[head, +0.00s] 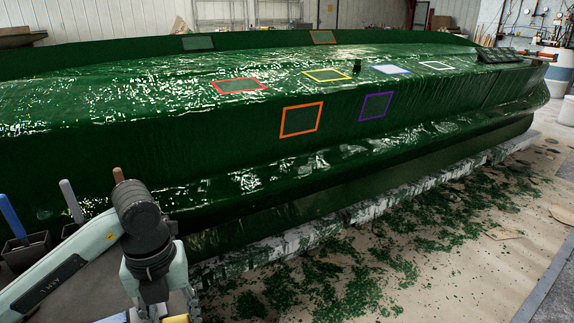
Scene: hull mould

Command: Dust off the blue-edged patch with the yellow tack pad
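The blue-edged patch (391,69) lies on the upper surface of the glossy green hull mould (230,150), right of centre. No arm covers it. My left gripper (162,308) hangs at the bottom edge, left of centre, far from the patch and partly cut off by the frame. A small yellow piece (177,319) shows at the gripper's lower end. It may be the yellow tack pad, but too little is visible to be sure, or to tell whether the fingers hold it. My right gripper is not in view.
Other patches have red (239,86), yellow (327,75), white (436,65), orange (301,119) and purple (376,106) edges. A dark block (497,55) sits at the mould's right end. Tool handles (72,203) stand in holders at left. Green scraps (350,262) litter the floor.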

